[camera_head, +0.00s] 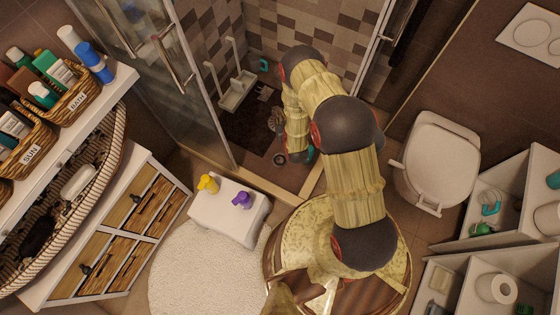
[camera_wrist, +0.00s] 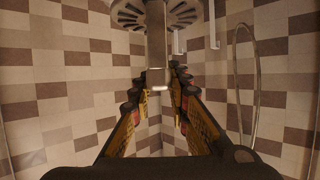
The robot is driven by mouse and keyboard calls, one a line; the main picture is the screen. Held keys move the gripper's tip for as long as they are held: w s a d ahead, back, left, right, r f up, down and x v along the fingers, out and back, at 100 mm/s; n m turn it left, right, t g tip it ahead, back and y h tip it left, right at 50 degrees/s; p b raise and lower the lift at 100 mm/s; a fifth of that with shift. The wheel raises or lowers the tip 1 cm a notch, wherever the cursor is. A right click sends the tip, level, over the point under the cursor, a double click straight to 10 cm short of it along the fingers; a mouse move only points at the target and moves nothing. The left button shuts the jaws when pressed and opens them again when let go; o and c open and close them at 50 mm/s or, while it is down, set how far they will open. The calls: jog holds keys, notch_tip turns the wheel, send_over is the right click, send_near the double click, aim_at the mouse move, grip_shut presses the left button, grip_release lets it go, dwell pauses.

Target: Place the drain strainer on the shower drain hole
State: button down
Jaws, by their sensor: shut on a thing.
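In the wrist view a round, slotted metal drain strainer (camera_wrist: 182,14) with a thick stem shows at the top centre. My gripper (camera_wrist: 157,75) has its two black-and-yellow fingers on either side of the stem, shut on it. The tiled shower wall is behind. In the head view the gripper is mostly hidden by my arm; a small greyish shape beside the arm, inside the shower, may be its end with the strainer. A small round ring on the shower floor, which looks like the drain hole (camera_head: 279,160), lies just below that shape in the picture, apart from it.
A glass shower door (camera_head: 195,75) stands left of the arm, and a raised sill (camera_head: 245,180) edges the shower. A dark mat (camera_head: 230,130) lies inside. A white stool (camera_head: 228,215) with two bottles and a toilet (camera_head: 437,165) stand outside.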

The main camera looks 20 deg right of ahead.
jog(key=f+b, duration=0.2)
jog(key=f, duration=1.2)
jog(key=s+f+b, duration=0.1)
jog(key=f+b, duration=0.1)
jog(key=f, duration=1.1)
jog(key=f+b, duration=0.3)
jog(key=f, duration=1.1)
jog(key=shift+s+f, duration=0.3)
jog(key=shift+s, duration=0.1)
jog(key=shift+r, duration=0.1)
jog(key=c, duration=1.7)
grip_release()
